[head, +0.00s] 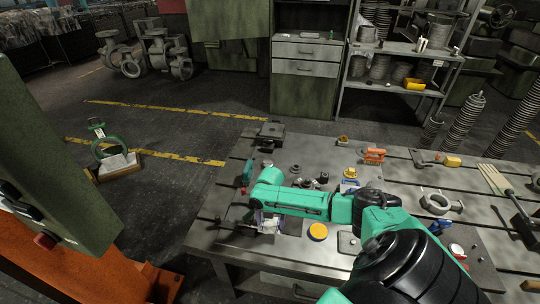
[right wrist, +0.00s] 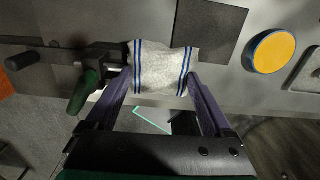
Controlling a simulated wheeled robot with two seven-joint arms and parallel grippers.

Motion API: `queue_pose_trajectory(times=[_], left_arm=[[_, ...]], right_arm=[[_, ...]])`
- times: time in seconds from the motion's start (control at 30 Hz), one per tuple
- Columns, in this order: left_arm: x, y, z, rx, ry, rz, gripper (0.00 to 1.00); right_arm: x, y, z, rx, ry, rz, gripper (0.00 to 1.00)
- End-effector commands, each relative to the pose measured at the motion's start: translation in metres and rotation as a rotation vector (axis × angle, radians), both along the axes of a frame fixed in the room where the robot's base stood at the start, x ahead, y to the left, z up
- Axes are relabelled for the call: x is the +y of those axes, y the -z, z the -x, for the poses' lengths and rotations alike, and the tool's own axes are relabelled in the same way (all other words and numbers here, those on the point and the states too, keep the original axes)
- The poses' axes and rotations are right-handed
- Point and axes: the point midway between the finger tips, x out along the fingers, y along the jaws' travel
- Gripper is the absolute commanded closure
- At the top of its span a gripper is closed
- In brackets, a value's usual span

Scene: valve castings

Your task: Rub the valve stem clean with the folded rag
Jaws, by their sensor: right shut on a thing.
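My right gripper (head: 264,222) is low over the near left part of the workbench. In the right wrist view its two purple fingers (right wrist: 160,82) are shut on the folded rag, which is pale grey-white with blue stripes (right wrist: 162,66). The rag also shows small under the gripper in the head view. Just left of the rag in the right wrist view is a dark rod (right wrist: 48,57), which looks like the valve stem, with a dark block and a green part (right wrist: 88,88) at its right end. I cannot tell whether the rag touches it. My left gripper is out of view.
A yellow-topped round tin (head: 317,231) stands right of the gripper, beside a dark square mat (right wrist: 208,32). Small metal parts, a yellow flanged piece (head: 350,173) and an orange tool (head: 373,155) lie farther back. A ring-shaped casting (head: 436,203) lies on the bench's right side.

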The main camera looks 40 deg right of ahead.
Motion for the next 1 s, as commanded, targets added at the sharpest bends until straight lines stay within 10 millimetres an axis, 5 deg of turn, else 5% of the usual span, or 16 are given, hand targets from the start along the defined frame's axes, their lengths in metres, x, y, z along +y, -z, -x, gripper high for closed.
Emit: queue_pose_trajectory(times=[0.3, 1.0], left_arm=[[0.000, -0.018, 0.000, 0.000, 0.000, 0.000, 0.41], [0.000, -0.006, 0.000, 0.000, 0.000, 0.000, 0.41]], right_arm=[[0.015, -0.001, 0.011, 0.001, -0.002, 0.000, 0.58], [0.000, 0.000, 0.000, 0.000, -0.001, 0.000, 0.58]])
